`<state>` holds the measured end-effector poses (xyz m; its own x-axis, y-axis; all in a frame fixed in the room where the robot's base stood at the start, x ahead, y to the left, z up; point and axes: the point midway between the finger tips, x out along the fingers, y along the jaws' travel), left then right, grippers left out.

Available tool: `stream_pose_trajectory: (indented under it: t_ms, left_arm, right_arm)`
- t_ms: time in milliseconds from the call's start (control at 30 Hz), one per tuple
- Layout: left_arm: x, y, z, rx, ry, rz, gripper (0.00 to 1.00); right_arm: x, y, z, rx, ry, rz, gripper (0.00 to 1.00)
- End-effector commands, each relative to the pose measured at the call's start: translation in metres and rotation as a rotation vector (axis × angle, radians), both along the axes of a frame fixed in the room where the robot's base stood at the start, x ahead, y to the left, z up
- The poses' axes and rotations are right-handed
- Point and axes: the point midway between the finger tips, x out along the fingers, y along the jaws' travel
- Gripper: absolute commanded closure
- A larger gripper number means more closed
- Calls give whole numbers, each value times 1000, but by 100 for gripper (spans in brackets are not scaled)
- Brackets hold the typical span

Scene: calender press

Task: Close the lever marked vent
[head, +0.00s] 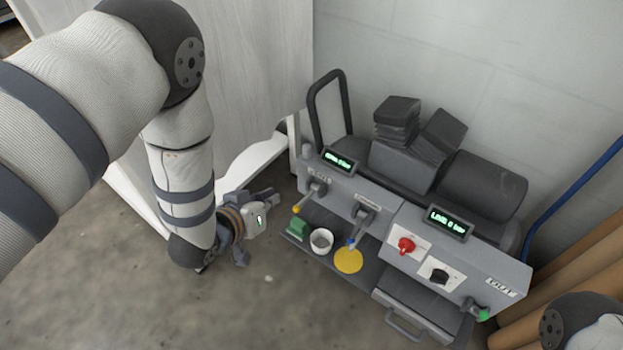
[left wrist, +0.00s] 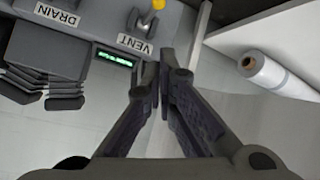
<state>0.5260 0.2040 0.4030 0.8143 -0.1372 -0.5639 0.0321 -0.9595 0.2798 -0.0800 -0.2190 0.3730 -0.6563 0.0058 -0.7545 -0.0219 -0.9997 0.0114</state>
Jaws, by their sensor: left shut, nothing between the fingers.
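The press (head: 385,225) stands against the wall in the head view. Its leftmost lever (head: 306,198) has a yellow tip and slants down and left from the front panel. In the left wrist view its yellow tip (left wrist: 158,4) shows at the top edge beside the VENT label (left wrist: 135,44). My left gripper (head: 273,196) is shut and empty, just left of this lever and apart from it. Its closed fingers (left wrist: 163,78) also show in the left wrist view. My right gripper is not in view.
A blue-tipped lever (head: 360,228) and a green-tipped lever (head: 475,309) sit farther right. A red knob (head: 406,245) is between them. A green block (head: 298,228), white cup (head: 321,240) and yellow disc (head: 348,261) are below. White panelling (head: 250,60) stands behind my left arm.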

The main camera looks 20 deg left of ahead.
Motion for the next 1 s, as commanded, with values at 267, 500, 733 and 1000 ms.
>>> stream_pose_trajectory:
  t_ms: [267,500,733,1000]
  left_arm:
    - [13,-2,3,-12,-40,-3,100]
    - [16,-3,0,-12,-39,-3,100]
    - [51,-9,-28,-12,-36,-5,100]
    - [99,-17,-60,-11,-35,-4,100]
  right_arm:
    - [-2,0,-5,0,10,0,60]
    - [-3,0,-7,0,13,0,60]
    - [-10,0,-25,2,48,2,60]
    - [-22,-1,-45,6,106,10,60]
